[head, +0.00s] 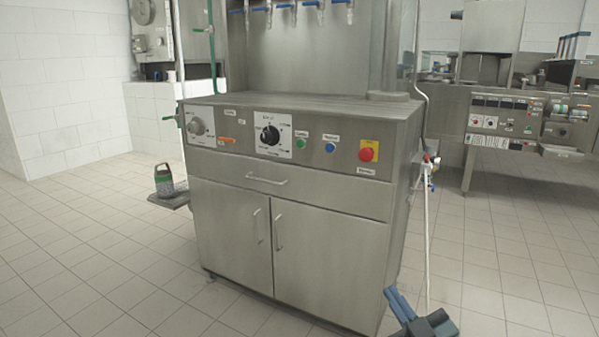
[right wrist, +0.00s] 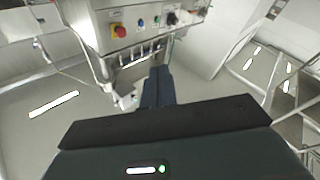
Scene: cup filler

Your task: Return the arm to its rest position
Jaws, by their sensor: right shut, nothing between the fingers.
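My right gripper (head: 399,303) shows at the bottom right of the head view, in front of the lower right corner of the steel cup filler (head: 230,225). Its fingers are shut with nothing between them. In the right wrist view the closed fingers (right wrist: 157,84) point up the picture toward the machine, whose panel (right wrist: 148,24) appears at the top. The fingers look apart from the machine, though the gap is hard to judge. My left gripper is not in view.
The filler's panel has a red emergency button (head: 368,151) and a black dial (head: 270,135). A white pipe (head: 427,240) runs down the machine's right side. Tiled floor (head: 90,260) is clear at left.

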